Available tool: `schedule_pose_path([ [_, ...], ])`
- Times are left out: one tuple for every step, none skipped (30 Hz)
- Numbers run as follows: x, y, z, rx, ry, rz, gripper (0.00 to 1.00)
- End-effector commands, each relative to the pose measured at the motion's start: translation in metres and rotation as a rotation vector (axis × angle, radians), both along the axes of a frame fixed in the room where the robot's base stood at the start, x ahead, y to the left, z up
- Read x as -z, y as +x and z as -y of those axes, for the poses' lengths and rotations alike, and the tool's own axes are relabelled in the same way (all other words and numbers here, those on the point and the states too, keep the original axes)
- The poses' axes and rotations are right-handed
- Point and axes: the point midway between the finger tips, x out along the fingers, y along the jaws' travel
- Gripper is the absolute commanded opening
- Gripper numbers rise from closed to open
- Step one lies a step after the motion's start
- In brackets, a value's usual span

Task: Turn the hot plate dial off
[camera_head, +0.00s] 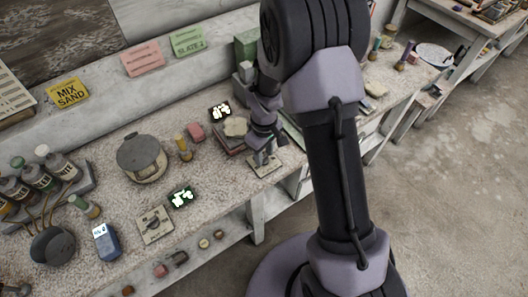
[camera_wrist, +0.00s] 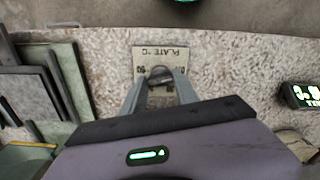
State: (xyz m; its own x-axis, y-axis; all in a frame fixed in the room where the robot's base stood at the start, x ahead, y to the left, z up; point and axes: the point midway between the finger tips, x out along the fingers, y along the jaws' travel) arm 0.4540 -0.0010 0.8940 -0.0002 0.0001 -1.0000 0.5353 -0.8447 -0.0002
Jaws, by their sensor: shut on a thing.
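The dial panel marked "PLATE °C" (camera_wrist: 160,53) lies flat on the speckled bench top, in the upper middle of the wrist view; it also shows in the head view (camera_head: 270,170). Its dark round dial (camera_wrist: 160,76) sits between my fingertips. My gripper (camera_wrist: 159,84) is over the panel with its two fingers shut on the dial. In the head view my gripper (camera_head: 263,154) reaches down to the panel near the bench's front edge. The fingers hide part of the dial and its scale, so its setting cannot be read.
A second dial panel (camera_head: 155,224) lies on the bench to the left, near a lit display (camera_head: 182,197). A lidded pot (camera_head: 141,158), a blue meter (camera_head: 106,242) and bottles (camera_head: 62,165) stand further left. Stacked tiles (camera_wrist: 55,80) are close left of my gripper in the wrist view.

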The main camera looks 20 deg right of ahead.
Motion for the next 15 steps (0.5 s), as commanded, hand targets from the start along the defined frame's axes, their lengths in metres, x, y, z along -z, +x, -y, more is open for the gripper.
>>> schedule_pose_path([
  [-0.0003,-0.0001,0.0001,-0.007,0.000,0.000,0.00],
  [-0.0002,-0.0001,0.0001,-0.012,0.000,0.000,0.00],
  [-0.0002,-0.0001,0.0001,-0.017,0.000,0.000,0.00],
  [-0.0001,-0.0001,0.0001,-0.021,0.000,0.000,0.00],
  [-0.0001,-0.0001,0.0001,-0.023,0.000,0.000,0.00],
  [0.0000,-0.0001,0.0001,-0.026,0.000,0.000,0.00],
  [0.0000,-0.0001,0.0001,-0.027,0.000,0.000,0.00],
  [0.0000,-0.0001,0.0001,-0.028,0.000,0.000,0.00],
  [0.0000,-0.0001,0.0001,-0.028,0.000,0.000,0.00],
  [0.0001,-0.0001,0.0001,-0.028,0.000,0.000,0.00],
  [0.0001,-0.0001,0.0001,-0.028,0.000,0.000,0.00],
  [0.0001,0.0000,0.0000,-0.028,0.000,0.000,0.00],
  [0.0001,-0.0001,0.0001,-0.028,0.000,0.000,0.00],
  [0.0001,-0.0001,0.0001,-0.028,0.000,0.000,0.00],
  [0.0001,-0.0001,0.0001,-0.028,0.000,0.000,0.00],
])
